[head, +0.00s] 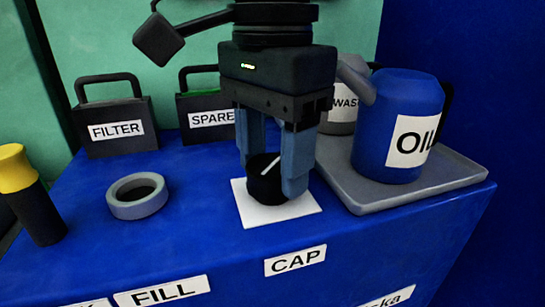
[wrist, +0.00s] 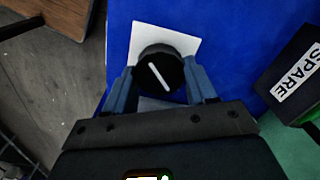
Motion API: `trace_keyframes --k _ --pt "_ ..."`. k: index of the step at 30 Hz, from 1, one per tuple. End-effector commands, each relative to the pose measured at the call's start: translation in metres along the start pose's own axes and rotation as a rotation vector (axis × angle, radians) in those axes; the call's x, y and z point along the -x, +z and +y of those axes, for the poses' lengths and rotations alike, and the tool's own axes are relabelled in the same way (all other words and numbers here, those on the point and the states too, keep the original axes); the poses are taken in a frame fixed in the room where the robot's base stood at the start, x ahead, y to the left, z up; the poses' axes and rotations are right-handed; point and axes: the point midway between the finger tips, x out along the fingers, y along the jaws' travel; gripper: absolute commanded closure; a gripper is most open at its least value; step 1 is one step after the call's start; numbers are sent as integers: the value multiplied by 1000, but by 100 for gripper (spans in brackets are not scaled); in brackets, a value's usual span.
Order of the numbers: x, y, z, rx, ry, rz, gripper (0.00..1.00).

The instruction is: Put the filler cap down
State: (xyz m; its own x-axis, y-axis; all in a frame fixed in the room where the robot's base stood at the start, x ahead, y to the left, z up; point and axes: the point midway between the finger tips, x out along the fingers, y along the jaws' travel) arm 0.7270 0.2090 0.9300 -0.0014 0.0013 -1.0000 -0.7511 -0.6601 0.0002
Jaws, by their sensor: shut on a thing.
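The filler cap (head: 266,184) is round and black with a white line on top. It is over the white square pad (head: 250,214) behind the CAP label (head: 295,261). My gripper (head: 274,180) points down with its blue fingers on either side of the cap and is shut on it. In the wrist view the cap (wrist: 160,72) sits between the fingertips (wrist: 162,84), with the white pad (wrist: 182,39) around it. I cannot tell whether the cap's underside touches the pad.
A grey ring (head: 137,196) lies to the left, beside a yellow-topped black cylinder (head: 40,215). FILTER (head: 118,128) and SPARE (head: 195,121) boxes stand behind.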

Motion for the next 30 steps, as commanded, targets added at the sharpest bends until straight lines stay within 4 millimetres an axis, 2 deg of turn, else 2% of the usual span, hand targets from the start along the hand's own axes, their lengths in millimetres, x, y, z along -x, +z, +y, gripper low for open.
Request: trace_keyframes --k 8,9,17,25,30 --pt "-3 0 0 1 0 0 86" --pt "-3 0 0 1 0 0 43" --pt "-2 0 0 1 0 0 18" --pt "0 0 0 1 -1 0 18" --pt "17 0 0 0 -2 1 18"
